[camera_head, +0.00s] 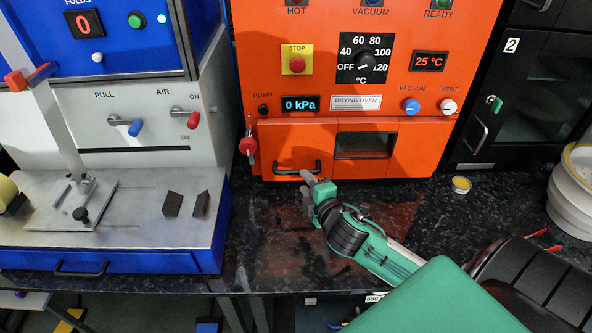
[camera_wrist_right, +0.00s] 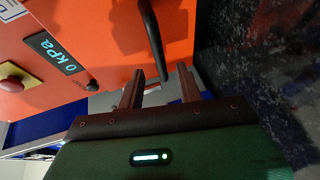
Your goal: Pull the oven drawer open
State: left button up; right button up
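The orange drying oven (camera_head: 357,103) stands at the back of the bench. Its drawer front (camera_head: 287,143) is low on the left and looks flush with the oven face. A black bar handle (camera_head: 297,169) runs across the drawer's lower part; it also shows in the right wrist view (camera_wrist_right: 152,40). My right gripper (camera_head: 306,187) is just in front of and below the handle's right part. In the right wrist view its two fingers (camera_wrist_right: 161,84) are apart, with the handle's near end between their tips in the picture. I cannot tell whether they touch it. My left gripper is out of view.
A red-knobbed lever (camera_head: 248,145) hangs beside the drawer's left edge. A blue and white machine (camera_head: 133,119) stands at the left. A small yellow-topped tin (camera_head: 461,184) and white stacked bowls (camera_head: 571,195) are at the right. The dark bench (camera_head: 262,232) before the drawer is clear except for my right arm.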

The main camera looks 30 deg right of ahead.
aim_at(298, 174)
jog(key=x, duration=0.5)
jog(key=shift+w, duration=0.15)
jog(key=shift+w+d+f+p, duration=0.1)
jog(key=shift+w+p, duration=0.2)
jog(key=shift+w, duration=0.3)
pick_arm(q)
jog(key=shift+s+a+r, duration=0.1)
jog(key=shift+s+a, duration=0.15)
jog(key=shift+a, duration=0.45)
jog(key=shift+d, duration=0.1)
pick_arm(e)
grip_shut()
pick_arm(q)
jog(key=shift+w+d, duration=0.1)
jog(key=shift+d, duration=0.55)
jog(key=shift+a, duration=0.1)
